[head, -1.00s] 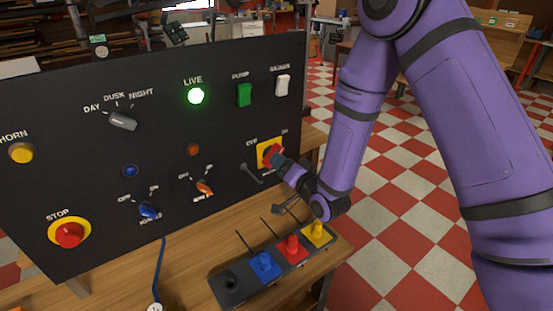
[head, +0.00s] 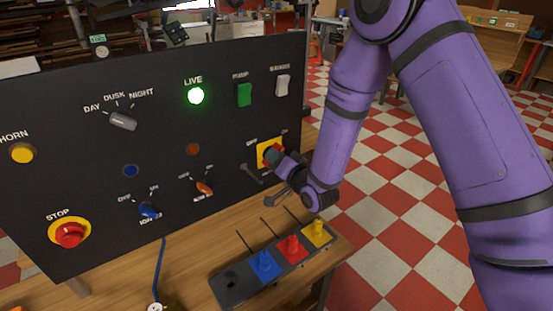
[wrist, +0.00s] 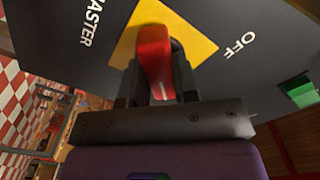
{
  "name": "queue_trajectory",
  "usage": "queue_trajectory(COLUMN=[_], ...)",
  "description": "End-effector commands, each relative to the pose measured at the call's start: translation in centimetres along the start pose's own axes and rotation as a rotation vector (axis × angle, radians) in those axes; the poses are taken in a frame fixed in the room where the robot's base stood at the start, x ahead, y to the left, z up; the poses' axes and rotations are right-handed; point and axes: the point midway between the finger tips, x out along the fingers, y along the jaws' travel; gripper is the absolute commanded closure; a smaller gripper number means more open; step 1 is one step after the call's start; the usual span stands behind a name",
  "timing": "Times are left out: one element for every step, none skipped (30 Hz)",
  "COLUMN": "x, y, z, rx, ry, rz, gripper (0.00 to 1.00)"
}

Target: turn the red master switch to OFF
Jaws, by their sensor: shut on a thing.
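The red master switch (wrist: 155,62) sits on a yellow square plate (wrist: 190,40) on the black panel. In the wrist view its red handle lies between my two fingers, with the OFF label to the right and MASTER to the left. My gripper (wrist: 153,85) is shut on the handle. In the head view my gripper (head: 275,158) reaches the yellow plate (head: 263,148) from the right and hides most of the switch. The green LIVE lamp (head: 196,96) is lit.
A red STOP button (head: 70,234) and other knobs are further left on the panel.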

Motion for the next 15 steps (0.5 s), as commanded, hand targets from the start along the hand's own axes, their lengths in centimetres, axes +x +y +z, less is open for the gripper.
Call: queue_trajectory(x=[-0.02, -0.02, -0.02, -0.02, -0.02, -0.02, -0.02, -0.03, -0.03, -0.03, -0.03, -0.03, -0.03, -0.03, -0.03], y=[0.01, 0.01, 0.01, 0.01, 0.01, 0.01, 0.01, 0.01, 0.02, 0.02, 0.02, 0.02, 0.02, 0.02, 0.02], z=[0.01, 0.01, 0.01, 0.02, 0.02, 0.02, 0.02, 0.02, 0.02, 0.03, 0.03, 0.03, 0.04, 0.04, 0.04], rx=[-0.003, -0.006, -0.013, -0.02, -0.028, -0.04, -0.052, -0.066, -0.087, -0.104, -0.124, -0.151, -0.174, -0.199, -0.233], ry=[0.0, 0.0, 0.0, 0.0, 0.0, 0.0, 0.0, -0.001, -0.001, -0.001, -0.001, -0.001, -0.001, -0.001, -0.001], rz=[0.0, 0.0, 0.0, 0.0, 0.0, 0.0, 0.0, 0.0, 0.0, 0.0, 0.0, 0.0, 0.0, 0.0, 0.0], gripper=[0.96, 0.96, 0.96, 0.96, 0.96, 0.96, 0.96, 0.96, 0.96, 0.96, 0.96, 0.96, 0.96, 0.96, 0.96])
